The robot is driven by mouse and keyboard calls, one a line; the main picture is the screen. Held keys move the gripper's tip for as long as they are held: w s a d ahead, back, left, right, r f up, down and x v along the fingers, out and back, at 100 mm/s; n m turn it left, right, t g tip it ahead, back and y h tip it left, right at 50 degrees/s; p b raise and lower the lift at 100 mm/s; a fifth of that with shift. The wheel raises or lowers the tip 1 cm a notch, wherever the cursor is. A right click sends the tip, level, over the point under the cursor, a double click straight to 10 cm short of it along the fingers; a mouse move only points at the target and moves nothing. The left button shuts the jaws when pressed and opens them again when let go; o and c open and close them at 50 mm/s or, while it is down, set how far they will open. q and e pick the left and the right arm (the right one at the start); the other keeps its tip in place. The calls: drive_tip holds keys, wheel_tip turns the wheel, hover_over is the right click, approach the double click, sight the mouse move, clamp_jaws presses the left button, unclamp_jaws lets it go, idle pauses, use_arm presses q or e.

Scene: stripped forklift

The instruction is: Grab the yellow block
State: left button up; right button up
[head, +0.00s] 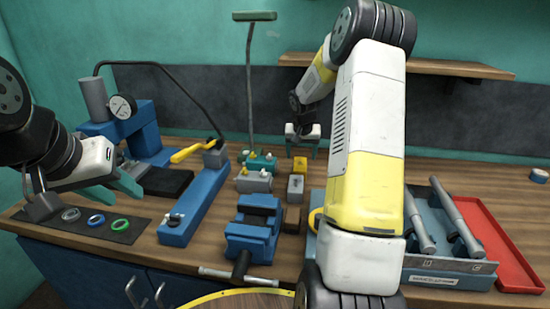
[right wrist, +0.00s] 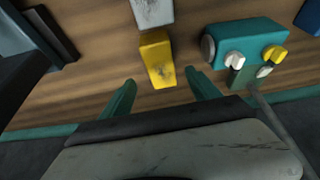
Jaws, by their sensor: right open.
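A small yellow block (head: 300,165) stands on the wooden bench behind a grey block (head: 295,187) in the head view. The right wrist view shows the yellow block (right wrist: 157,58) upright between and beyond the fingertips, with the grey block (right wrist: 152,12) past it. My right gripper (head: 301,150) is open and empty, just behind and above the yellow block. Its two green fingers (right wrist: 162,98) are apart and do not touch the block.
A teal device (head: 258,160) with knobs stands left of the yellow block. A blue vise (head: 253,230), a blue bar tool (head: 192,205) and a dark mat with rings (head: 92,222) lie nearer. A tool tray (head: 440,268) and red tray (head: 510,250) are at right.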

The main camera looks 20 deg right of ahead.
sight(300, 164)
drive_tip(key=shift+x, duration=3.9)
drive_tip(key=shift+s+a+f, duration=0.1)
drive_tip(key=shift+s+a, duration=0.05)
clamp_jaws()
